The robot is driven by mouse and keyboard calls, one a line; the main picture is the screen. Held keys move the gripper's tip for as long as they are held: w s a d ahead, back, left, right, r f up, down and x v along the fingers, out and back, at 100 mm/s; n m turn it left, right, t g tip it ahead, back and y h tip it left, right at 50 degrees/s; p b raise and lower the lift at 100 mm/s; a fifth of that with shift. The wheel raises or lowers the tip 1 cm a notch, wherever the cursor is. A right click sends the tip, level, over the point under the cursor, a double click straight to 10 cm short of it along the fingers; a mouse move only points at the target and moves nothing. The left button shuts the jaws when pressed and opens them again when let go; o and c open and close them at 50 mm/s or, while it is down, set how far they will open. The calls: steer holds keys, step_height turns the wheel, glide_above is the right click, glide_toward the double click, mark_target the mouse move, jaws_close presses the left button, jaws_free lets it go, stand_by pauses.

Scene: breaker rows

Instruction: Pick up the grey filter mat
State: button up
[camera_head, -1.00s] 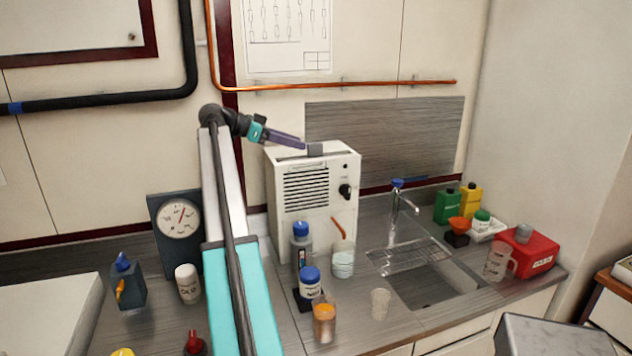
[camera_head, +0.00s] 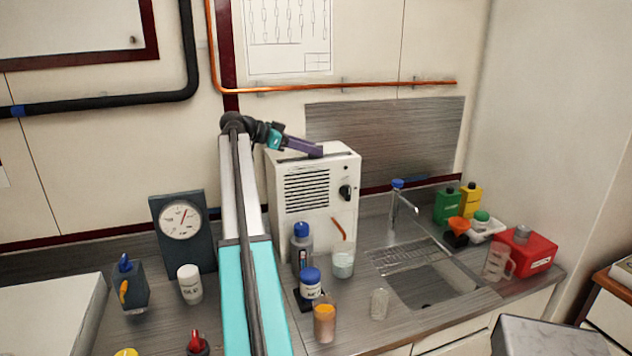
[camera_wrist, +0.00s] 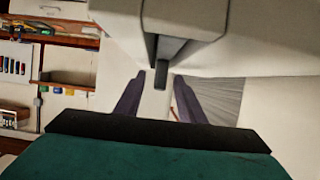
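The grey filter mat (camera_wrist: 172,77) shows in the wrist view as a small dark grey end at a slot in the white box-shaped unit (camera_head: 341,205). In the head view my gripper (camera_head: 318,150) is at the top of this unit and covers the mat. In the wrist view my gripper (camera_wrist: 160,78) has its two purple fingers apart, with the mat's end seen between them. I see no contact between fingers and mat. How far the mat reaches into the slot is hidden.
A grey bottle (camera_head: 302,249) and a beaker (camera_head: 343,262) stand before the unit. A sink with a tap (camera_head: 396,205) lies to its right. An orange pipe (camera_head: 350,86) runs along the wall above. A dial gauge (camera_head: 181,220) stands left of my arm.

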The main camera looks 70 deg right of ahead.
steer(key=shift+x, duration=1.05)
jaws_close()
